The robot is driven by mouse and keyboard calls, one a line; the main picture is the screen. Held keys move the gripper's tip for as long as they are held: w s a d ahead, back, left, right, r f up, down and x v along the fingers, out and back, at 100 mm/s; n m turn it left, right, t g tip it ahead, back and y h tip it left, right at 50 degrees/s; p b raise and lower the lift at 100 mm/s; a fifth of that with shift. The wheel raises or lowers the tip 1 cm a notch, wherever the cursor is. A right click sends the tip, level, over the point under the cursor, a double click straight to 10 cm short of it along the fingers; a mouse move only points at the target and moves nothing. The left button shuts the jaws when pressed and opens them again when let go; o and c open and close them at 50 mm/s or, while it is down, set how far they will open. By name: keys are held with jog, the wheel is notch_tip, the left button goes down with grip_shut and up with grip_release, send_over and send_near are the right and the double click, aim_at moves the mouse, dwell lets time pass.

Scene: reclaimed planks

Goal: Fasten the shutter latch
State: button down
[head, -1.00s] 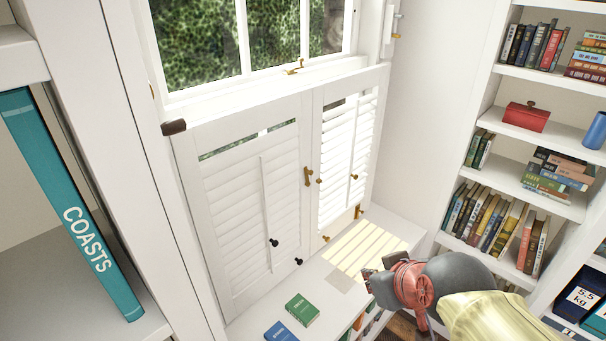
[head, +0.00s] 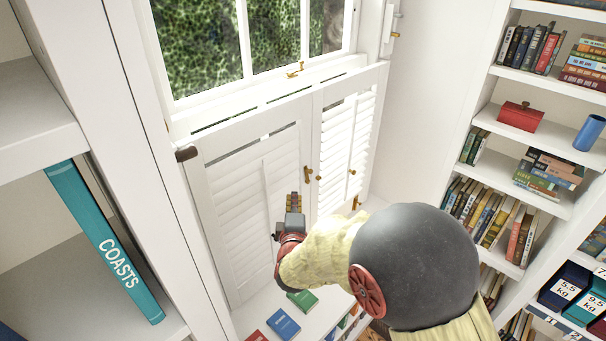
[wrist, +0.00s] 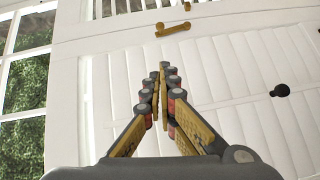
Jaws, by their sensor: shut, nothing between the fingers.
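The brass latch bar (head: 308,175) is on the left shutter (head: 225,190), by its right edge. It hangs nearly upright, slightly tilted. A small brass knob (head: 318,178) sits just right of it, on the right shutter (head: 345,150). In the wrist view the latch bar (wrist: 173,29) lies beyond my fingertips, apart from them, with the brass knob (wrist: 187,6) near the top edge. My gripper (head: 293,197) is shut and empty in front of the left shutter, below and left of the latch. Its fingers (wrist: 160,75) meet in the wrist view.
A brown block (head: 187,153) sits at the left shutter's upper left corner. A dark knob (wrist: 280,90) sticks out of the left shutter. Green (head: 303,299) and blue (head: 283,322) books lie on the sill below. Bookshelves stand right; a teal book (head: 105,240) stands left.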

dwell(0.3)
send_near(304, 168)
jog(key=w+a, duration=0.1)
jog(key=a, duration=0.2)
jog(key=shift+w+d+f, duration=0.2)
jog(key=shift+w+d, duration=0.4)
jog(key=shift+w, duration=0.35)
jog(key=shift+w+d+f, duration=0.15)
jog(key=shift+w+d, duration=0.5)
jog(key=shift+w, duration=0.3)
jog(key=shift+r, duration=0.15)
jog(key=shift+w+d+r+m+p, duration=0.1)
jog(key=shift+w+d+m+p, duration=0.1)
jog(key=shift+m+p, duration=0.15)
